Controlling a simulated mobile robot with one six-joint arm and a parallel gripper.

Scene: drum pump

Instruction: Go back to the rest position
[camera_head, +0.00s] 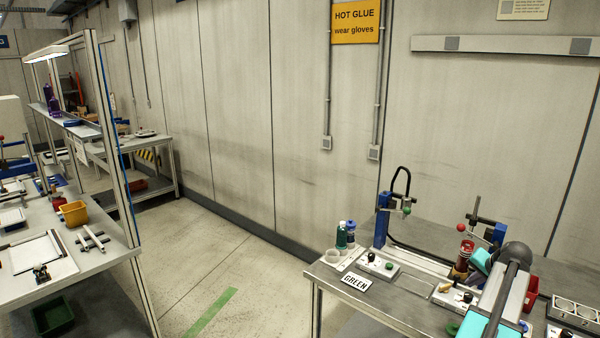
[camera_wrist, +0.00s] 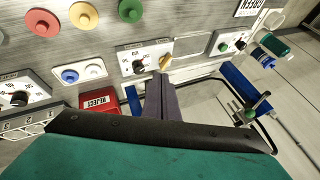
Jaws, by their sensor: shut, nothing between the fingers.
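My gripper (camera_wrist: 161,82) is shut and empty in the wrist view. Its dark fingers lie together, pointing at a control box (camera_wrist: 143,57) with a dark knob and a yellow knob. The fingertips overlap the box's near side in the picture; I cannot tell how far above it they are. In the head view my teal and grey arm hangs over the right bench (camera_head: 410,290), and its fingers are not clear there. A dark red cylinder (camera_head: 463,254) stands just left of the arm in the head view.
A red REJECT bin (camera_wrist: 98,101) and several coloured round pieces, such as a yellow one (camera_wrist: 84,15), are near. A blue post (camera_head: 381,220) with a black hose and green and blue bottles stand at the bench's left. Open floor (camera_head: 235,275) lies left of the bench.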

